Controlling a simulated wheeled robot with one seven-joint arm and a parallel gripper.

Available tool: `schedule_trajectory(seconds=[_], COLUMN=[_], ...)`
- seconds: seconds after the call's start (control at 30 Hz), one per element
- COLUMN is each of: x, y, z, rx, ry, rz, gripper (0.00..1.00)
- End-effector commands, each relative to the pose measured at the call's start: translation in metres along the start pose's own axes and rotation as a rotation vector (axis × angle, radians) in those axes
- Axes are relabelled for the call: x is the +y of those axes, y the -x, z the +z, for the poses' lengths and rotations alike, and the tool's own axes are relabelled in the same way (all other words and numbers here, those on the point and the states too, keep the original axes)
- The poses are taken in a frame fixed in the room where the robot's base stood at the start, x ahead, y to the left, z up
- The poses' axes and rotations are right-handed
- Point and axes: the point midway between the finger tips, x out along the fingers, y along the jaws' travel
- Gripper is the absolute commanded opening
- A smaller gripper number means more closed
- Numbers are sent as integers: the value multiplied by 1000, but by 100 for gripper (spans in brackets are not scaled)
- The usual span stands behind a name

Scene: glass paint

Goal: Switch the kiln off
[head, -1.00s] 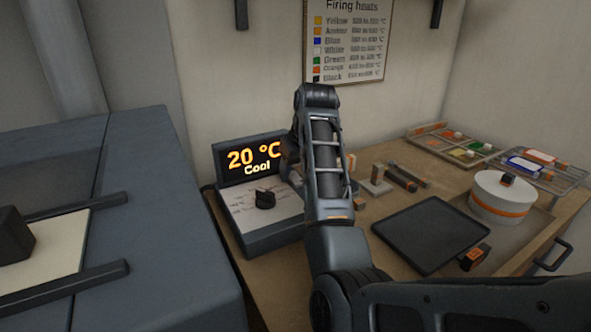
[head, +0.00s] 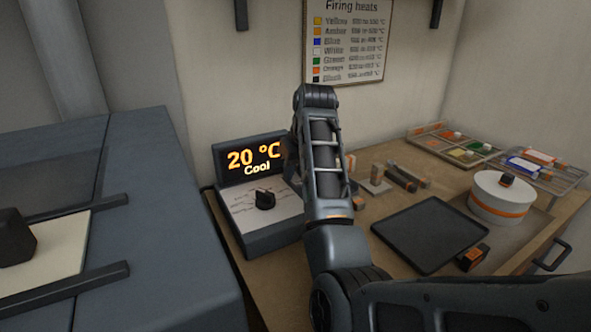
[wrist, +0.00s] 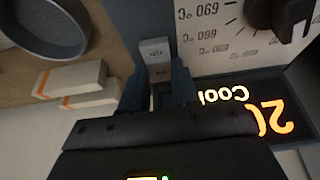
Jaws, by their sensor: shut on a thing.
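The kiln control box (head: 262,237) stands on the bench with a black dial (head: 264,200) on its pale sloped panel. Its lit display (head: 252,158) reads "20 °C Cool". My gripper (wrist: 156,80) is at the right side of the box, mostly hidden behind my arm in the head view. In the wrist view, where the display is upside down, its fingers are closed on a small pale grey switch piece (wrist: 155,52) with faint marks, beside the dial panel. I cannot read its setting. The dial (wrist: 283,14) also shows there, apart from my fingers.
The blue-grey kiln (head: 160,200) stands at the left. A dark tray (head: 430,233), a round white pot with an orange band (head: 500,197) and paint trays (head: 455,150) lie to the right. In the wrist view, pale orange-striped blocks (wrist: 72,80) lie near my fingers.

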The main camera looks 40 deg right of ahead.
Motion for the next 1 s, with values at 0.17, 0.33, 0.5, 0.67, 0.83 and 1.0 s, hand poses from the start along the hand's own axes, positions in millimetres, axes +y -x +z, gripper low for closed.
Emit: schedule_trajectory(seconds=[0.17,0.33,0.5,0.67,0.83,1.0], x=[0,0,0,0,0,0], y=[6,3,-1,-3,-3,-3], z=[-6,-9,-9,-8,-8,-8], rx=[-76,-172,-234,-248,-246,-246], ry=[-1,0,0,0,0,0], rz=[-2,-3,-1,0,0,0], gripper=[0,0,0,0,0,41])
